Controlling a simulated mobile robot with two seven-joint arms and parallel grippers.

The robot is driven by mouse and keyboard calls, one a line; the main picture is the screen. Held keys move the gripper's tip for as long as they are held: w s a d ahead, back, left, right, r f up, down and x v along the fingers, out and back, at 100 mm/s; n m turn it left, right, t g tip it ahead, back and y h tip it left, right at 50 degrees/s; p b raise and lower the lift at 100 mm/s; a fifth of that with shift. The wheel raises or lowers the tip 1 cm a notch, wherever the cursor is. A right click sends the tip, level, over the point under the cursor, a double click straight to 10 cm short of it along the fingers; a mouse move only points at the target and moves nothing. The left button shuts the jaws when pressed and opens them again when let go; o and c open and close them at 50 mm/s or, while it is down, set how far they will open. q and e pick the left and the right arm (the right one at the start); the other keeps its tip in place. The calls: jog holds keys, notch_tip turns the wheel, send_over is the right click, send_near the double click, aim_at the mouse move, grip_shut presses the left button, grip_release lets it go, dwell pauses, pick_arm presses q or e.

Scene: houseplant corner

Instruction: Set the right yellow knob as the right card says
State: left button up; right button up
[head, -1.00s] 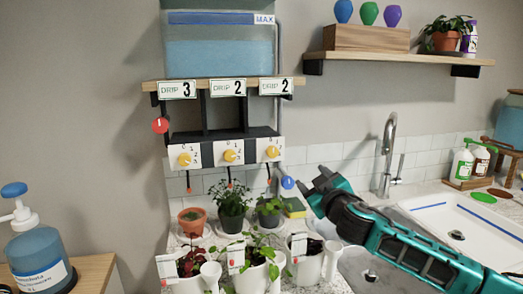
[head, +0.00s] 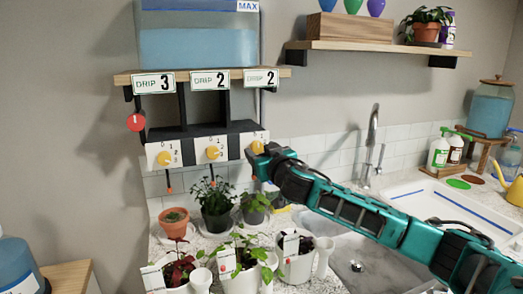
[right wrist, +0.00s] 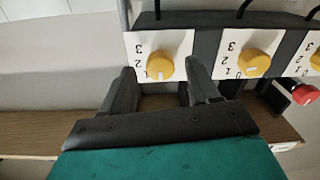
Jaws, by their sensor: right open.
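The right yellow knob (right wrist: 159,65) is on a white dial plate with numbers, upside down in the right wrist view. A pale mark shows on its lower side there, away from the 3. In the head view the knob (head: 257,147) is partly covered by my gripper. The right card (head: 261,78) above reads DRIP 2. My right gripper (right wrist: 162,75) is open, with one finger on each side of the knob in the picture; I cannot tell if they touch it. In the head view the gripper (head: 265,160) is at the right dial. My left gripper is out of view.
The middle knob (head: 213,153) and left knob (head: 164,159) sit close by on the same row. A red knob (head: 136,122) is at the far left. Potted plants (head: 215,204) stand below the dials. The water tank (head: 198,42) is above.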

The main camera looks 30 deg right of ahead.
jog(key=shift+w, duration=0.3)
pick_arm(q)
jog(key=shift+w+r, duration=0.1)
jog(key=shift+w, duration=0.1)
pick_arm(e)
jog(key=shift+c, duration=0.3)
jog(key=shift+c, duration=0.9)
jog(key=c, duration=0.8)
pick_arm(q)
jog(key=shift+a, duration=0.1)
